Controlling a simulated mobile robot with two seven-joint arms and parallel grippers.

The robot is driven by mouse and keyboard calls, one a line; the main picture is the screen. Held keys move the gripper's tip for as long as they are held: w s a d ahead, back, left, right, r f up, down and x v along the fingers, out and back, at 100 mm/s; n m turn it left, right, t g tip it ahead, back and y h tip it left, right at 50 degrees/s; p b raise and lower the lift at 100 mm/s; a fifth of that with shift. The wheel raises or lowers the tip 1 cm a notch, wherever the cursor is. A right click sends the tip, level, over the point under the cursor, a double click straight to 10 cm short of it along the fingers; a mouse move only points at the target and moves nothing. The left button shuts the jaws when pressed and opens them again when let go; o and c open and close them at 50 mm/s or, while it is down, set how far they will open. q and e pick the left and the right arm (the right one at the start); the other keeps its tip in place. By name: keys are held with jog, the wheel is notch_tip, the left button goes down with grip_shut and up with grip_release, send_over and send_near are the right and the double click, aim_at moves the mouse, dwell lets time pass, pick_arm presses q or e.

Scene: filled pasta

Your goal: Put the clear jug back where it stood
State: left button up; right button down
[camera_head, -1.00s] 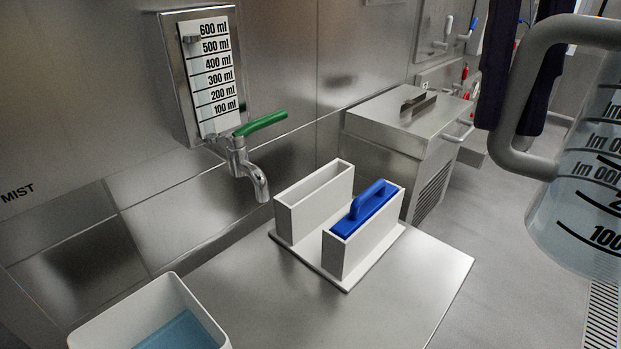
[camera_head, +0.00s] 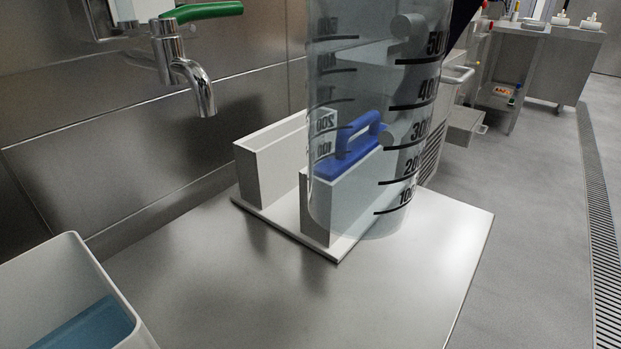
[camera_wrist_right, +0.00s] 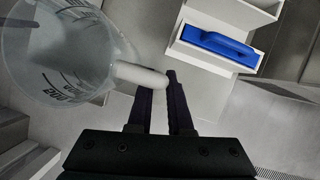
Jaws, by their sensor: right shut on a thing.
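The clear jug (camera_head: 375,195) with black volume marks hangs upright in the head view, in front of the white two-slot holder. In the right wrist view the jug (camera_wrist_right: 62,85) is at the upper left, with its pale grey handle (camera_wrist_right: 140,76) running between the fingers. My right gripper (camera_wrist_right: 158,82) is shut on this handle. In the head view only a dark bit of it shows behind the jug's upper right, and the jug's top is cut off. The jug looks empty. My left gripper is in neither view.
The white holder (camera_head: 262,160) with a blue-handled block (camera_head: 350,145) stands on the steel counter (camera_head: 420,260). A green-levered tap (camera_head: 185,75) juts from the wall. A white tub (camera_head: 80,262) with blue contents is at lower left. The counter's front right is bare.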

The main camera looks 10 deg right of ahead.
pick_arm(q)
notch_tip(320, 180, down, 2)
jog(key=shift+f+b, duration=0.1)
jog(key=shift+b, duration=0.9)
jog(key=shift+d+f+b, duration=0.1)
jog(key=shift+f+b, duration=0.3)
pick_arm(e)
notch_tip(320, 180, down, 19)
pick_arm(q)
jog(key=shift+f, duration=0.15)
pick_arm(e)
jog(key=shift+f, duration=0.2)
jog(key=c, duration=0.8)
grip_release()
jog(key=shift+r, duration=0.1)
jog(key=shift+c, duration=0.2)
